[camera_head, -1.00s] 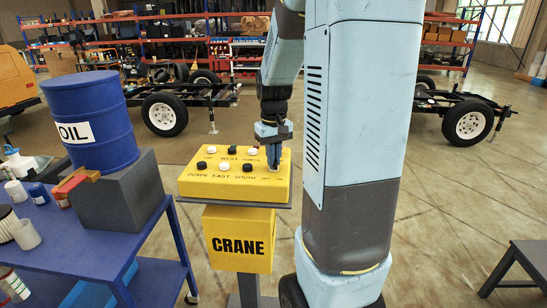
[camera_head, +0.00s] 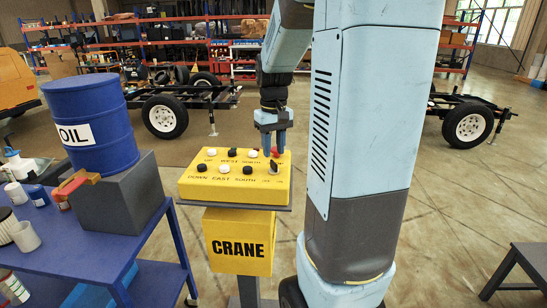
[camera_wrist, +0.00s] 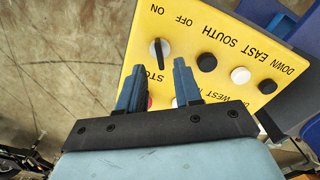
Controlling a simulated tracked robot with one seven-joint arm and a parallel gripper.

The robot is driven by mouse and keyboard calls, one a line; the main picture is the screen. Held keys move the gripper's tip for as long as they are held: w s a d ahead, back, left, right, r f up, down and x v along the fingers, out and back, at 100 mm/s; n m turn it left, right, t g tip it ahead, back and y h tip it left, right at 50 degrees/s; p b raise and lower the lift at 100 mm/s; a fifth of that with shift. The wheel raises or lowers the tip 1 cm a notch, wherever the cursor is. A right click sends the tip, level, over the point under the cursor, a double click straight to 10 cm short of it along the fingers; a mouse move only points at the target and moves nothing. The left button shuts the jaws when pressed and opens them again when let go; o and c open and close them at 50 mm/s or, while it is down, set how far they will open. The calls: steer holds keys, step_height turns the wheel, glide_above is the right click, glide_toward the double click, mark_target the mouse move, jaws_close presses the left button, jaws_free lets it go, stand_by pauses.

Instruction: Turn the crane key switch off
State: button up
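The yellow crane control box (camera_head: 225,188) stands on a post left of my arm. Its black key switch (camera_head: 273,167) sits at the right of the top panel. In the wrist view the key switch (camera_wrist: 159,52) lies below the upside-down ON and OFF labels. Its pale line points roughly toward ON; the exact setting is hard to tell. My gripper (camera_head: 273,150) hangs above the panel's far right part, behind the key. In the wrist view my gripper (camera_wrist: 159,80) has its fingers apart with nothing between them. The red button (camera_head: 276,152) is partly hidden by a finger.
Several black and white buttons (camera_head: 225,168) cover the panel left of the key. A blue table (camera_head: 75,255) with an oil drum (camera_head: 92,122) stands at the left. A grey bench (camera_head: 527,258) is at the right. Open floor (camera_head: 450,220) lies between the arm and bench.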

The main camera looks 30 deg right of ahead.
mark_target(273, 162)
step_height(273, 162, up, 10)
steer(key=shift+f, duration=0.25)
steer(key=shift+a, duration=0.1)
stand_by(0.5)
steer(key=s+a+n+t, duration=0.1)
steer(key=s+a+t, duration=0.4)
steer(key=s+a, duration=0.8)
steer(key=shift+s+a+f+t, duration=0.3)
steer(key=shift+s+f, duration=0.1)
steer(key=shift+s, duration=1.55)
